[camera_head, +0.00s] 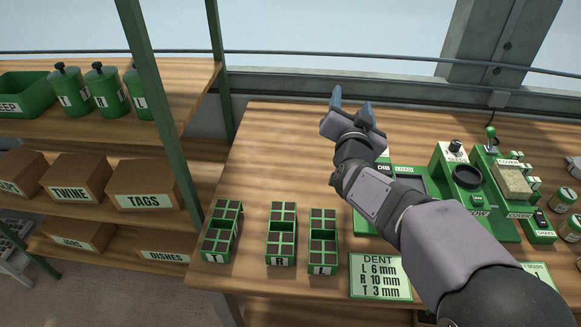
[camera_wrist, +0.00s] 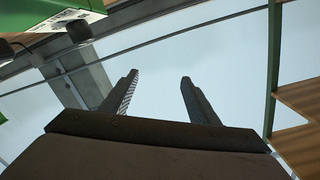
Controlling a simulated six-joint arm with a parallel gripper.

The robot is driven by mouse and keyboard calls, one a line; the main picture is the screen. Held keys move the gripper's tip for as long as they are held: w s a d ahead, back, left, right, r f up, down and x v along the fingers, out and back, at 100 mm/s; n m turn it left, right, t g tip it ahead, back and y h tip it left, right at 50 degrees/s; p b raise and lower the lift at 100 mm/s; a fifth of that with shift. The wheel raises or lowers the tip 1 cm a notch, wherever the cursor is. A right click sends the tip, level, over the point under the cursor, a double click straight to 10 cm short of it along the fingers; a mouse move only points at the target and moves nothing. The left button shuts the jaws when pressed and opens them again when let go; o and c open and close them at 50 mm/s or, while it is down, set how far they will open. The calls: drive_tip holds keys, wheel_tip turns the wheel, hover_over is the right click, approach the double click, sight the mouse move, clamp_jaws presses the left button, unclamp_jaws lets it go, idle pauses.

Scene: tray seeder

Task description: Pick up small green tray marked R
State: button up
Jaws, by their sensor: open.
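Three small green trays with dark cells stand in a row on the wooden bench in the head view. The middle one is the tray marked R (camera_head: 281,261), with its white label on the near end. A tray that seems marked T (camera_head: 214,257) is to its left, and another tray (camera_head: 322,269), its letter hard to read, is close on its right. My gripper (camera_head: 352,101) is open and empty, raised well behind and above the trays. In the wrist view my gripper (camera_wrist: 160,77) shows its two fingers apart against the sky; no tray shows there.
A sign (camera_head: 381,278) with DENT depths lies right of the trays. The green seeder machine (camera_head: 440,205) stands further right, partly behind my arm. A shelf with boxes (camera_head: 146,187) and green canisters (camera_head: 104,90) is at left, with a green post (camera_head: 160,80). Bench behind the trays is clear.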

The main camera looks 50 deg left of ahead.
drive_tip(key=s+f+n+g+p, duration=0.1)
drive_tip(key=s+f, duration=0.2)
drive_tip(key=s, duration=0.4)
drive_tip(key=s+f+n+g+p, duration=0.1)
drive_tip(key=s+f, duration=0.2)
drive_tip(key=s, duration=0.4)
drive_tip(key=n+g+h+p, duration=0.1)
drive_tip(key=n+g, duration=0.1)
drive_tip(key=n, duration=0.1)
hover_over(282, 223)
drive_tip(key=s+d, duration=0.1)
drive_tip(key=s, duration=0.1)
wheel_tip(282, 223, down, 6)
drive_tip(key=shift+w+r, duration=0.1)
drive_tip(key=shift+n+h, duration=0.4)
drive_tip(key=shift+n, duration=0.2)
drive_tip(key=s+d, duration=0.1)
drive_tip(key=s+d+f, duration=0.1)
drive_tip(key=d, duration=0.1)
drive_tip(key=s+d+f+p, duration=0.1)
drive_tip(key=d, duration=0.1)
drive_tip(key=shift+s+f, duration=0.15)
drive_tip(key=shift+p+x, duration=0.3)
drive_tip(key=shift+x, duration=3.5)
drive_tip(key=shift+s+f, duration=0.1)
drive_tip(key=shift+f, duration=0.05)
drive_tip(key=c, duration=0.9)
